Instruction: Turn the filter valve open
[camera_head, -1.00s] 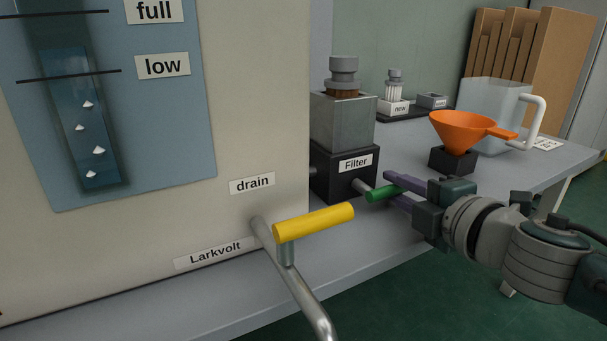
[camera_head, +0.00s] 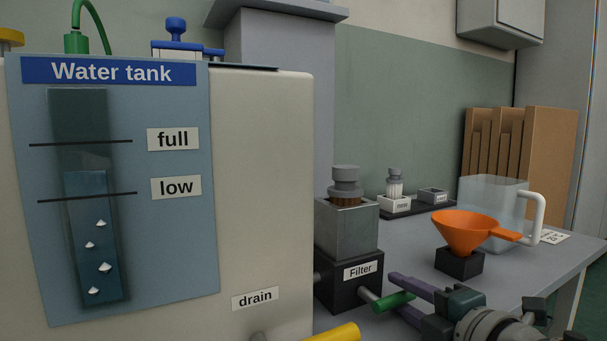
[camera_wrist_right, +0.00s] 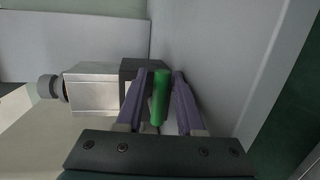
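The filter (camera_head: 347,230) is a grey block with a brown-and-grey top on a black base labelled "Filter". Its valve has a green handle (camera_head: 394,301) on a short metal pipe at the base's lower right. My right gripper (camera_head: 398,294) has its two purple fingers on either side of the green handle. In the right wrist view the handle (camera_wrist_right: 160,97) stands between the fingers with a narrow gap on each side, so the gripper is open around it. My left gripper is in neither view.
A yellow drain handle (camera_head: 332,333) is at the bottom edge. An orange funnel (camera_head: 466,231) on a black block and a clear jug (camera_head: 490,195) stand to the right on the grey table.

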